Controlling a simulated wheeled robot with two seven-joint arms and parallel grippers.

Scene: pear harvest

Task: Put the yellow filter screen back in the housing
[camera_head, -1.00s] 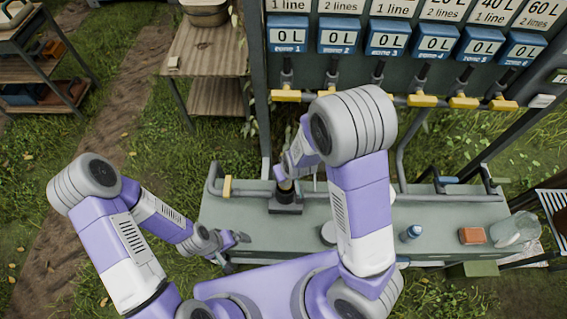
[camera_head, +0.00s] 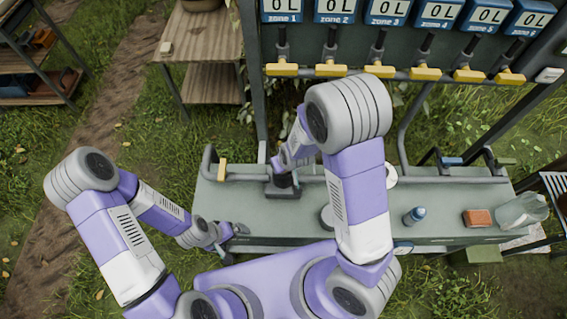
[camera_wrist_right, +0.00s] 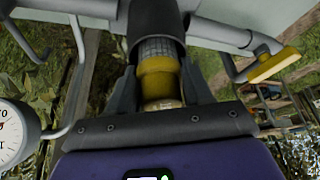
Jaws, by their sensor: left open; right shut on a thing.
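The yellow filter screen (camera_wrist_right: 157,80) shows in the right wrist view as a yellow collar with grey mesh. My right gripper (camera_wrist_right: 160,92) is shut on it, one finger on each side. The mesh runs up to the mouth of the dark cylindrical housing (camera_wrist_right: 155,18), and its far end looks to be inside it. In the head view the housing's dark base (camera_head: 283,191) stands on the left part of the bench, with my right gripper (camera_head: 284,174) just above it. The screen is hidden there. My left gripper (camera_head: 226,238) is open and empty at the bench's front left edge.
The green bench (camera_head: 445,195) carries a blue-capped bottle (camera_head: 414,216), a reddish-brown block (camera_head: 478,218) and a clear bag (camera_head: 521,210). Pipes run along its back edge. A row of yellow valves (camera_head: 331,71) stands behind. A round gauge (camera_wrist_right: 12,135) shows in the wrist view.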

